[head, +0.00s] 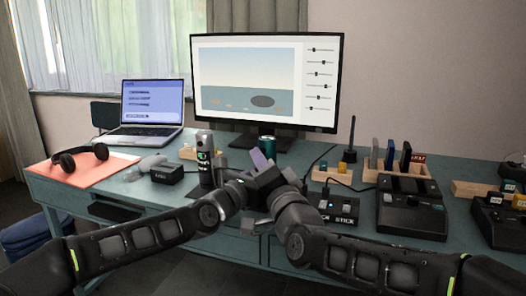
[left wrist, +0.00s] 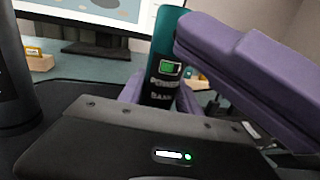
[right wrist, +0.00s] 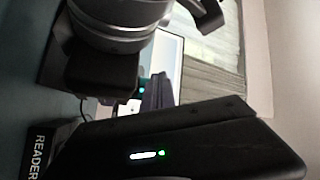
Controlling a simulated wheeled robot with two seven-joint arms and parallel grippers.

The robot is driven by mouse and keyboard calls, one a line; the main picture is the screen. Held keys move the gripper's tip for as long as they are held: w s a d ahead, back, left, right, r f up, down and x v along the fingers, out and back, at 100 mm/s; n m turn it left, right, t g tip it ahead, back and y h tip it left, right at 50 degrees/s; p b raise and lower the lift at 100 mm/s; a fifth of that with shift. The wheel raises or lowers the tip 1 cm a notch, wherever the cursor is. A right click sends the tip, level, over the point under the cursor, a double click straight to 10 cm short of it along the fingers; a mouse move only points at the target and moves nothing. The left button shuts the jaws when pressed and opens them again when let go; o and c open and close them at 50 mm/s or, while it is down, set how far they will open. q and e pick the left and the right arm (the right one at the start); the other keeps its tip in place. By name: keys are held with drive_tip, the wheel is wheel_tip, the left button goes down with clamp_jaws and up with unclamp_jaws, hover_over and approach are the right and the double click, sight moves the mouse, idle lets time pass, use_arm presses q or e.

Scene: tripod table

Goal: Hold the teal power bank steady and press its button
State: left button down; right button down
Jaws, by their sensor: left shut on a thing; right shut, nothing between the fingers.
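The teal power bank (left wrist: 160,70) stands upright in the left wrist view, with a green battery picture and pale lettering on its face. My left gripper (left wrist: 160,98) is shut on it, with a purple finger on either side. My right gripper (left wrist: 185,40) is shut and empty, its purple fingers reaching from the right to the power bank's upper part. Whether they touch it I cannot tell, and the button is hidden. In the head view, the power bank (head: 267,146) shows as a teal shape behind the purple fingers of my right gripper (head: 257,157).
The monitor (head: 265,80) is behind. A black STICK box (head: 338,210) and a black device (head: 410,208) are on the right. Headphones (head: 80,158) lie far left.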

drive_tip(key=shift+s+a, duration=0.1)
drive_tip(key=s, duration=0.1)
drive_tip(key=s+a, duration=0.1)
drive_tip(key=s, duration=0.2)
drive_tip(key=shift+s+a, duration=0.2)
drive_tip(key=shift+a, duration=0.2)
idle(0.4)
use_arm(q)
drive_tip(key=c, duration=0.7)
unclamp_jaws()
drive_tip(key=shift+c, duration=0.2)
drive_tip(key=shift+a, duration=0.1)
